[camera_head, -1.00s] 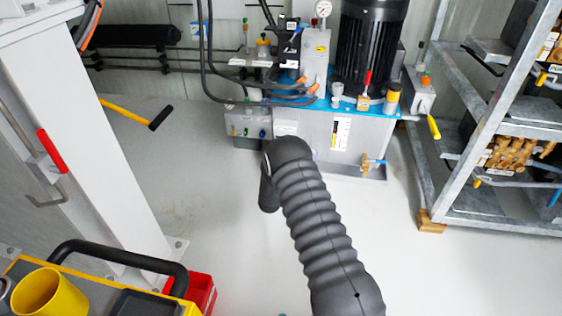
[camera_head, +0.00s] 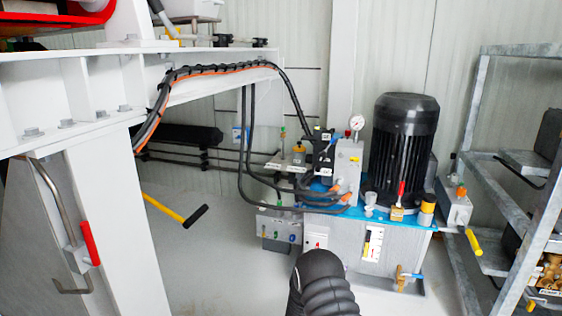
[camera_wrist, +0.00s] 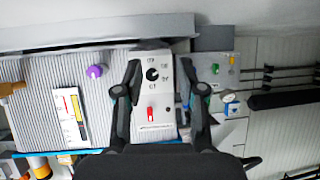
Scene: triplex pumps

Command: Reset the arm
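My arm shows in the head view as a black ribbed sleeve (camera_head: 325,285) at the bottom edge, in front of the hydraulic unit. My gripper is hidden in that view. In the wrist view my gripper (camera_wrist: 160,75) has its two black fingers spread apart, with nothing held between them. Behind the gap is a light control panel (camera_wrist: 157,125) with a black rotary knob (camera_wrist: 153,74) and a red switch (camera_wrist: 151,113). I cannot tell how far the fingertips are from the panel.
The hydraulic unit with a black motor (camera_head: 400,145) stands ahead. A metal shelf rack (camera_head: 515,215) is at the right. A white steel frame (camera_head: 110,230) with a red-handled lever (camera_head: 89,243) is at the left. Grey floor (camera_head: 215,265) is open between frame and unit.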

